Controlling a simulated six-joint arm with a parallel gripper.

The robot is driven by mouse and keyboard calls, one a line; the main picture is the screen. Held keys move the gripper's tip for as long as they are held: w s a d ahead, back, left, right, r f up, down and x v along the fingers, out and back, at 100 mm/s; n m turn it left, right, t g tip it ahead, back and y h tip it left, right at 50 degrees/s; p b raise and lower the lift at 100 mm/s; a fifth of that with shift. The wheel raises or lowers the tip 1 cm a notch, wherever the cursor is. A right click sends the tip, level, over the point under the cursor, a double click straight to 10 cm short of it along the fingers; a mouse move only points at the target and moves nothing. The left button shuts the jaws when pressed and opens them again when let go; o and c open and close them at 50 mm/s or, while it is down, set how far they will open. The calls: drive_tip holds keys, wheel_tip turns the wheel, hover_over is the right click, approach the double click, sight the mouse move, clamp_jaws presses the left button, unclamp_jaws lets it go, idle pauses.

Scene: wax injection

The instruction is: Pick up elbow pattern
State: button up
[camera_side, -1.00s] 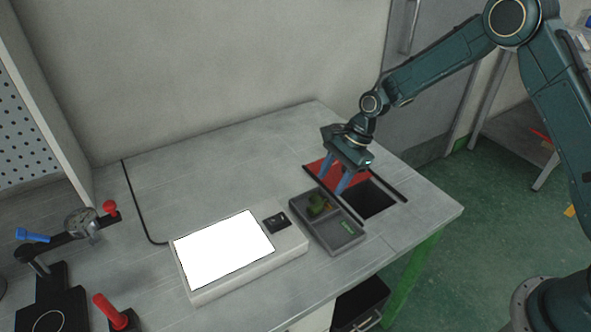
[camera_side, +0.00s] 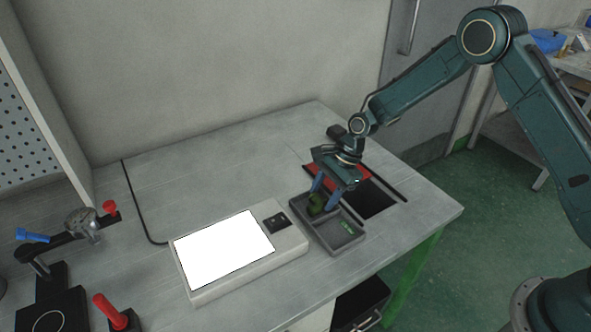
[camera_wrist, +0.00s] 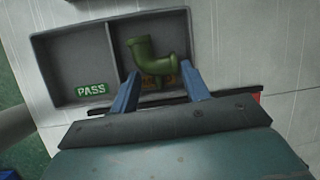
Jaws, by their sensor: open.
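The elbow pattern (camera_wrist: 148,62) is a green bent pipe piece lying in one compartment of a grey two-compartment tray (camera_wrist: 74,45). In the side view the green elbow (camera_side: 316,203) shows in the tray's back compartment, partly covered by a blue finger. My gripper (camera_side: 325,193) is above that compartment with its blue fingers pointing down, one on each side of the elbow. In the wrist view my open gripper (camera_wrist: 160,84) has its fingertips either side of the elbow's lower part, with gaps visible. A label under the elbow is partly hidden.
The other tray compartment holds a green PASS label (camera_wrist: 91,89) and is otherwise empty. A white lit panel (camera_side: 222,248) stands left of the tray. A dark opening with a red panel (camera_side: 352,171) lies right of it. The back-left table is clear.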

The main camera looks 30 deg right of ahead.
sight(324, 199)
drive_tip(key=c, duration=0.6)
drive_tip(key=shift+r, duration=0.15)
wheel_tip(324, 199, up, 20)
idle(0.7)
idle(0.5)
